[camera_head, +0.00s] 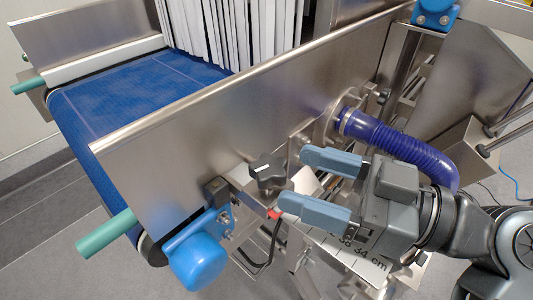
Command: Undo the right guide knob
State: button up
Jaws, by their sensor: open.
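A dark star-shaped knob (267,170) with a pale mark on top sits at the near metal side guide (190,140) of the conveyor, left of my fingers. My gripper (291,180) comes in from the right with its two blue-grey fingers spread apart. The fingertips are just right of the knob, with a gap between them and nothing held. I cannot tell the exact height difference between fingertips and knob.
A blue conveyor belt (135,95) runs under white strip curtains (235,35). A blue motor cap (198,262) and green rod end (105,234) stick out at lower left. A purple hose (405,145) curves behind my gripper. A printed scale plate (366,262) lies below.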

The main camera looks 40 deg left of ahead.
aim_at(270, 165)
jog(key=shift+p+x, duration=0.65)
jog(key=shift+x, duration=2.15)
jog(key=shift+c, duration=0.3)
